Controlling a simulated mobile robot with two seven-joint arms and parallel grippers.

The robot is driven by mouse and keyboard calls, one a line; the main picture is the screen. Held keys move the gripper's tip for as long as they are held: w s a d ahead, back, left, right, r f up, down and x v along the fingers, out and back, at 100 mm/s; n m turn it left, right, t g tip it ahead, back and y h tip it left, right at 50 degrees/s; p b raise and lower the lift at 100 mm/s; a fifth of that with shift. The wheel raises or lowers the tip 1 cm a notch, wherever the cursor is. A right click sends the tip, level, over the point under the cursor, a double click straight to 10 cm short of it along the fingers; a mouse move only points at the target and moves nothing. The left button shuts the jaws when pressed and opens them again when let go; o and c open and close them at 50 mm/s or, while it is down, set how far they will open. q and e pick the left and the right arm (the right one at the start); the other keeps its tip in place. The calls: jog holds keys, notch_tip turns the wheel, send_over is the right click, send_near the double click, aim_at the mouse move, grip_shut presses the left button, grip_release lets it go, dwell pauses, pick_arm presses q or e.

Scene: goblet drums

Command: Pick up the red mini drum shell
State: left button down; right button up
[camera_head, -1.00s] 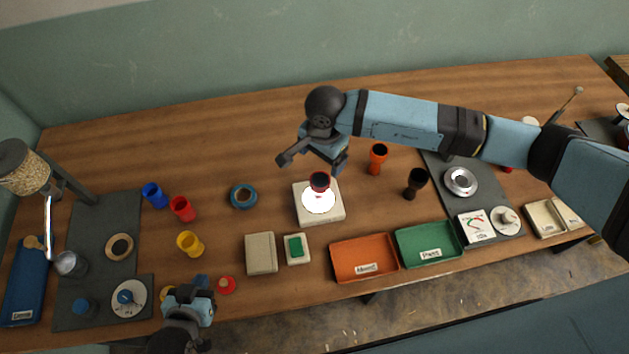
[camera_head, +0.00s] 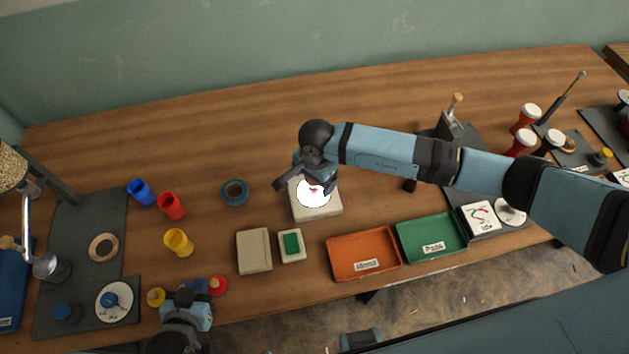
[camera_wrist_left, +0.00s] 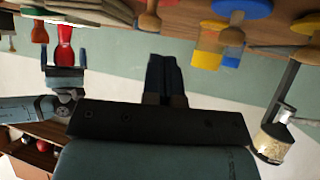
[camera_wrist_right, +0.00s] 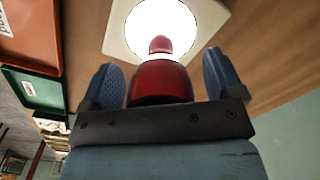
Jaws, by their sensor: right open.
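The red mini drum shell (camera_wrist_right: 160,84) stands on a glowing white disc on a pale square base (camera_head: 318,210). In the head view only a small part of the shell (camera_head: 313,189) shows beneath my right gripper (camera_head: 316,186). In the right wrist view my right gripper (camera_wrist_right: 165,82) is open, with one blue finger on each side of the shell's wide end. Contact cannot be told. The shell also shows in the left wrist view (camera_wrist_left: 65,52). My left gripper (camera_head: 192,292) is low at the table's front edge; its fingers (camera_wrist_left: 166,75) are together and empty.
Orange (camera_head: 362,256) and green (camera_head: 432,238) trays lie in front. Blue (camera_head: 141,193), red (camera_head: 171,207) and yellow (camera_head: 178,243) cups stand at left, beside a blue ring (camera_head: 235,192). Several white-topped drums (camera_head: 527,117) stand at right. The table's back middle is clear.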

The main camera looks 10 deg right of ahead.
jog(key=c, duration=1.1)
